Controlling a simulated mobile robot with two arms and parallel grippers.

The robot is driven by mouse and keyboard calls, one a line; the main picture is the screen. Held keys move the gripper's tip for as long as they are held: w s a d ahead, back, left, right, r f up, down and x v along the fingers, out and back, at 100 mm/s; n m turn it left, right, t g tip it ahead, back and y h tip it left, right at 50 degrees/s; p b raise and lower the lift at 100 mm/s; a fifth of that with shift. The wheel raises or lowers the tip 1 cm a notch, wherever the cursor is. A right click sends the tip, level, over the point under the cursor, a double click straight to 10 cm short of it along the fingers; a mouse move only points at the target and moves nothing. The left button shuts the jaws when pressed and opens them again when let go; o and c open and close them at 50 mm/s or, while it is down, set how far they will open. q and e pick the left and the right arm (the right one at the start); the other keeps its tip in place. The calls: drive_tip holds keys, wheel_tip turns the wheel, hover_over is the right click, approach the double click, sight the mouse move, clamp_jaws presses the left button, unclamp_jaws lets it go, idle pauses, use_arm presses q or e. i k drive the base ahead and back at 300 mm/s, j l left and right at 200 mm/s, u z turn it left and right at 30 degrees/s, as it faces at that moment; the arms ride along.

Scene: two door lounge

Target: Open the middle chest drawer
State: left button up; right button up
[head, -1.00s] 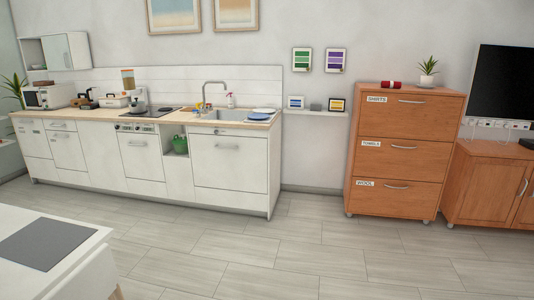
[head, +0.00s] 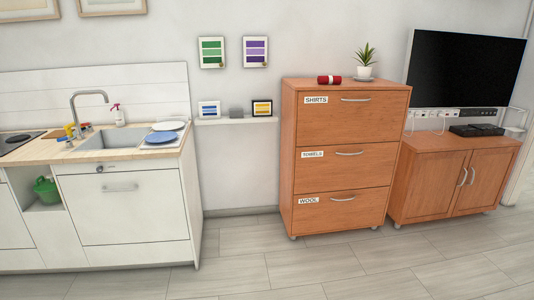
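The wooden chest (head: 284,160) stands against the back wall, right of the middle in the head view. It has three drawers, all shut. The top drawer (head: 350,120) is labelled SHIRTS. The middle drawer (head: 345,172) carries a label that reads TOWELS and has a curved metal handle (head: 349,154). The bottom drawer (head: 342,211) is labelled WOOL. Neither of my grippers shows in the head view.
A red rolled item (head: 329,79) and a potted plant (head: 366,65) sit on the chest. A low wooden cabinet (head: 436,187) with a television stands right of it. A kitchen counter (head: 135,205) is on the left. The tiled floor (head: 315,262) before the chest is clear.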

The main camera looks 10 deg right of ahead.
sight(335, 168)
drive_tip(key=i+l+z, duration=0.3)
drive_tip(key=i, duration=0.55)
drive_tip(key=i+j+z, duration=0.1)
drive_tip(key=i+z, duration=0.25)
drive_tip(key=i, duration=0.5)
drive_tip(key=i+j+z, duration=0.3)
drive_tip(key=i, duration=0.55)
drive_tip(key=i+l+u, duration=0.1)
drive_tip(key=i+u, duration=0.15)
drive_tip(key=i, duration=0.15)
drive_tip(key=i+l+u, duration=0.15)
drive_tip(key=i+u, duration=0.15)
drive_tip(key=i+l+u, duration=0.25)
drive_tip(key=i, duration=0.2)
